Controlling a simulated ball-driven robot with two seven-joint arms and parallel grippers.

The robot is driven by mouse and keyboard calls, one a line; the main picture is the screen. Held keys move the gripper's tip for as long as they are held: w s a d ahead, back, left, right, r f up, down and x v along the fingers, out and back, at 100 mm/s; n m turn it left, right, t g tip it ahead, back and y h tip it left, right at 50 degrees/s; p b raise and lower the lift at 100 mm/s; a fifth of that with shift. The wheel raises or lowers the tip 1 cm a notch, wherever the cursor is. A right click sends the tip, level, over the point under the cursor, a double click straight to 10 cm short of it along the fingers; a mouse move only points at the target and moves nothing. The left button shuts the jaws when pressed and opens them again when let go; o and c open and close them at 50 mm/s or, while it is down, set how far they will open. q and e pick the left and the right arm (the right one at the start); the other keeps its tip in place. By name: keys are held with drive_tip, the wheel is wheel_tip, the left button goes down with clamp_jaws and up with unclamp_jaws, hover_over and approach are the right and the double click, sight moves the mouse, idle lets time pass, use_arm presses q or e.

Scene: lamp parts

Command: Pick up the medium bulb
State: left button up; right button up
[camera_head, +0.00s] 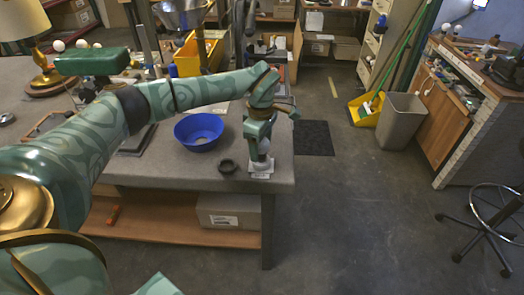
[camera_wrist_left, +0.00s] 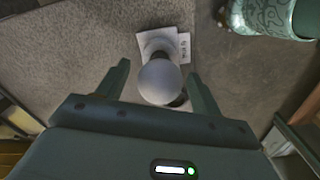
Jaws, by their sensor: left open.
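The bulb (camera_head: 262,163) is white and round. It sits on a white paper label (camera_head: 262,173) near the right front corner of the grey table. In the left wrist view the bulb (camera_wrist_left: 160,82) stands on the label (camera_wrist_left: 172,40), its round end toward the camera. My left gripper (camera_head: 260,146) points down over it. In the left wrist view its fingers (camera_wrist_left: 158,72) are open, one on each side of the bulb, with a visible gap on each side. Contact cannot be told. My right gripper is not in view.
A lamp (camera_head: 48,72) stands at the far left. A cardboard box (camera_head: 228,210) is on the shelf below. Open floor lies to the right.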

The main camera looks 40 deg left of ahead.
use_arm(q)
wheel_tip(320, 180, down, 3)
drive_tip(key=shift+r, duration=0.3)
drive_tip(key=c, duration=0.9)
